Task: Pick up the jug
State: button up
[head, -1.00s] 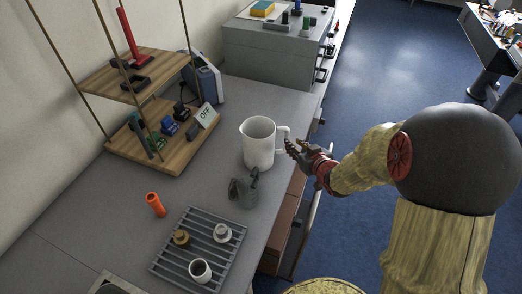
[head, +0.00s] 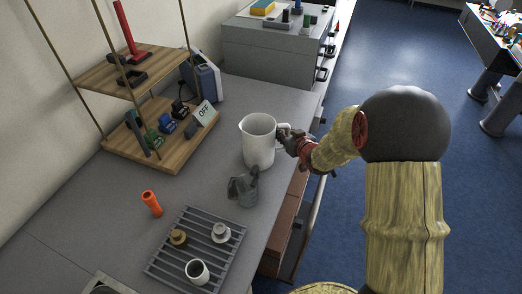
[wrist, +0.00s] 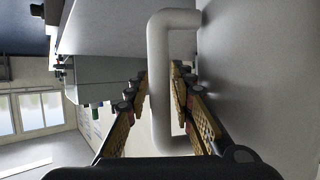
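The white jug (head: 257,145) stands upright on the grey counter, its handle toward the right. My gripper (head: 284,135) is at the handle side of the jug in the head view. In the wrist view the jug's handle (wrist: 160,85) stands between the two fingers of my gripper (wrist: 162,88). The fingers are spread on either side of the handle, with a visible gap at the left finger. The right finger is close to the handle, and I cannot tell whether it touches. The jug's body (wrist: 260,80) fills the right of the wrist view.
A small grey pitcher (head: 243,190) stands just in front of the jug. A slatted rack (head: 188,252) with cups and an orange cylinder (head: 151,203) are nearer. A wooden shelf (head: 165,150) stands at the left, a grey cabinet (head: 265,60) behind.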

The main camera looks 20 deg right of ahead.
jog(key=shift+w+f, duration=0.1)
jog(key=shift+w, duration=0.25)
jog(key=shift+c, duration=0.7)
jog(key=c, duration=0.4)
grip_shut()
